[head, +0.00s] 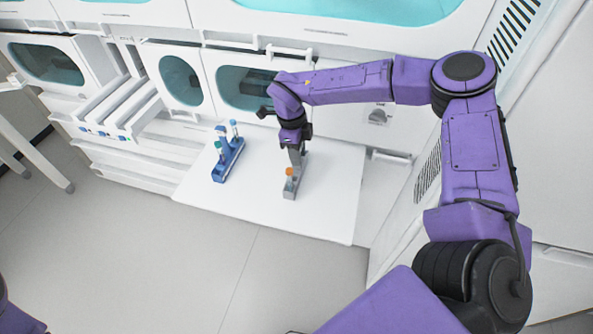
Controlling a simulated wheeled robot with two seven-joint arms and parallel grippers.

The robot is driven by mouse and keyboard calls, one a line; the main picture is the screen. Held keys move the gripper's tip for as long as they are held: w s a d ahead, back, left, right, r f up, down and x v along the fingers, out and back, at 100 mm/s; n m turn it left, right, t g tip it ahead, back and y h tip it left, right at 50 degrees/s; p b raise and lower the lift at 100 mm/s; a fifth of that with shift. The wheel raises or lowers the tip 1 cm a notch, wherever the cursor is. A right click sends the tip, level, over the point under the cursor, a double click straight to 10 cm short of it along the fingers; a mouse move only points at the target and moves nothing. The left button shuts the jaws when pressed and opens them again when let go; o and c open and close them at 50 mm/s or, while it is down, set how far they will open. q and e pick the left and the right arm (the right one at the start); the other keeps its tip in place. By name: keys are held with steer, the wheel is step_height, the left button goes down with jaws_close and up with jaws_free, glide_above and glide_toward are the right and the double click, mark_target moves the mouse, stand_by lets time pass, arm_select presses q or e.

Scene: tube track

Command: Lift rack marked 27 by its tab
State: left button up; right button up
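A grey rack (289,190) with an orange-capped tube (290,173) is at the white shelf, right of its middle. Its upright tab (295,158) rises at the far end, directly under my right gripper (295,146). The fingertips meet the top of the tab in the picture; whether they are closed on it is too small to tell. No number is readable on either rack. My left gripper is out of view.
The white shelf (325,210) has bare room right of the grey rack and between the racks. White cabinets with dark teal windows (181,80) stand close behind. White drawers (120,105) stick out at the left, and a white wall panel (540,150) is at the right.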

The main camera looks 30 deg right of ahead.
jaws_close()
steer(key=shift+r, duration=0.1)
